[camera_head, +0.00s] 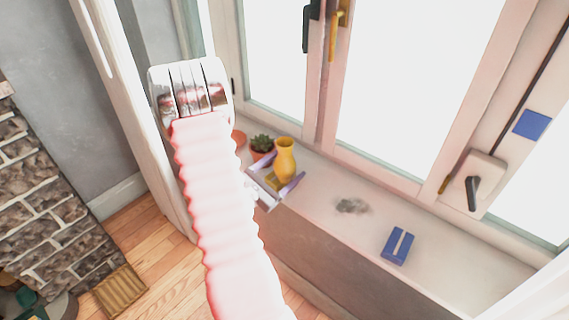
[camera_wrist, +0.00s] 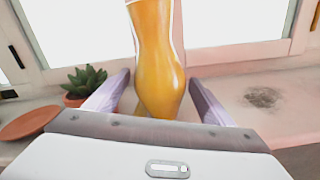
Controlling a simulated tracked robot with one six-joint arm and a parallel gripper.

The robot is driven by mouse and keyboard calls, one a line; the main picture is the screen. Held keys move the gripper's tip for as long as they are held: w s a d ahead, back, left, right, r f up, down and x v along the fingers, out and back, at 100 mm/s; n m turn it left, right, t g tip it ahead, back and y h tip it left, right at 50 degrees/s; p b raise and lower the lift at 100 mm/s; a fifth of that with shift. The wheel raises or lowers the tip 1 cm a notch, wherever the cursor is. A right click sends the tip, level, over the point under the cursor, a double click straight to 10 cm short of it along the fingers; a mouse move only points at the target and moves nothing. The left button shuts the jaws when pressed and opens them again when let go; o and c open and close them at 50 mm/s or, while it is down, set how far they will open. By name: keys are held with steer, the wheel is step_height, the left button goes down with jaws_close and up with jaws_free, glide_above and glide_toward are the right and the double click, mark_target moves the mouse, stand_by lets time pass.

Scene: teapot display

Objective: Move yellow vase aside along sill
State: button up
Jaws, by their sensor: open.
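The yellow vase (camera_head: 285,160) stands upright on the window sill (camera_head: 318,195) in the head view. In the wrist view the vase (camera_wrist: 158,70) fills the middle, its top cut off by the frame. My gripper (camera_head: 278,178) is open at the vase, with one finger on each side of its lower body. In the wrist view the gripper's fingers (camera_wrist: 160,98) show gaps to the vase, the right one smaller or hard to judge. The vase's base is partly hidden behind my gripper.
A potted succulent (camera_wrist: 84,84) stands close on the vase's left, with a terracotta saucer (camera_wrist: 28,122) further left. To the right the sill is clear up to a dark smudge (camera_head: 351,205) and a blue box (camera_head: 398,246). The window frame (camera_head: 330,130) rises behind.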

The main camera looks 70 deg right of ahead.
mark_target(293, 160)
steer(key=x, duration=0.4)
stand_by(0.5)
steer(key=c, duration=1.5)
steer(key=shift+r, duration=0.15)
steer(key=shift+r, duration=4.9)
